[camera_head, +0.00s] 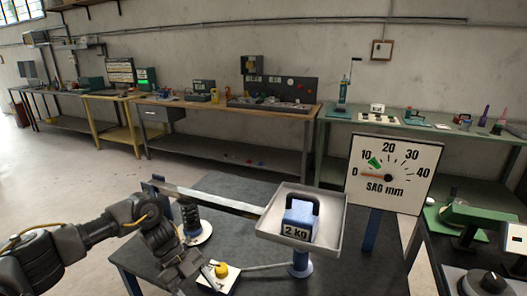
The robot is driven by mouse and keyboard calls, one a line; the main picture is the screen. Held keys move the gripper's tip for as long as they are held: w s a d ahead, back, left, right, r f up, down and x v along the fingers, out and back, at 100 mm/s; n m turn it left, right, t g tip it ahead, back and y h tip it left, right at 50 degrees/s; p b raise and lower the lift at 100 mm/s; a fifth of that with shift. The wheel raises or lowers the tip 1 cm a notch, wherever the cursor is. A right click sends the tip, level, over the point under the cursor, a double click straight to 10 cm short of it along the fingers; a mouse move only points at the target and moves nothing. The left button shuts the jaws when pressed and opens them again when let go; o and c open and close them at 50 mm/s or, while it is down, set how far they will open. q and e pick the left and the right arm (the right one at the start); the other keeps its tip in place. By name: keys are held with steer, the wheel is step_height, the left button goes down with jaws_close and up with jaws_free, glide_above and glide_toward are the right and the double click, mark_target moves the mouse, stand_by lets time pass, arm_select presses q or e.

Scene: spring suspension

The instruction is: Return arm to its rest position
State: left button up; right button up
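My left arm comes in from the left, and its gripper (190,274) is low in the picture, just left of a yellow knob (221,268) on a white plate. The finger gap is too small and dark to judge, and I cannot tell whether it touches the plate. A blue 2 kg weight (297,222) with a dark handle stands in a square grey tray (334,218). A flat metal beam (215,200) runs from the tray to a dark coil spring (189,216) on a round white base. My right gripper is not in view.
A SAG mm dial (415,188) stands behind the tray, its orange needle near 0. The dark table (345,278) is bare at front right. A green machine (468,218) stands at the right. Cluttered benches line the back wall.

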arm_select(q)
steer(key=s+d+f+n+t+h, duration=0.25)
steer(key=d+t, duration=0.25)
steer(key=d, duration=0.5)
steer(key=s+d+f+n+t+h, duration=0.2)
steer(key=s+d+f+t, duration=0.2)
steer(key=d, duration=0.5)
steer(key=s+a+f+n+t+y, duration=0.2)
steer(key=s+a+n+t+y, duration=0.2)
steer(key=a+n+y, duration=0.65)
steer(key=s+a+f+n+g+y, duration=0.15)
steer(key=s+a+n, duration=0.25)
steer(key=s+a, duration=0.45)
steer(key=s+a+f+n+g, duration=0.25)
steer(key=s+a+n, duration=0.25)
steer(key=s+a, duration=0.35)
step_height(320, 180, down, 27)
steer(key=s+g, duration=0.1)
steer(key=g, duration=0.1)
steer(key=s+a+f+g, duration=0.1)
steer(key=s+a+f, duration=0.2)
steer(key=s+f, duration=1.1)
steer(key=shift+s+f+m, duration=0.15)
steer(key=shift+s+m, duration=0.25)
steer(key=shift+s, duration=0.6)
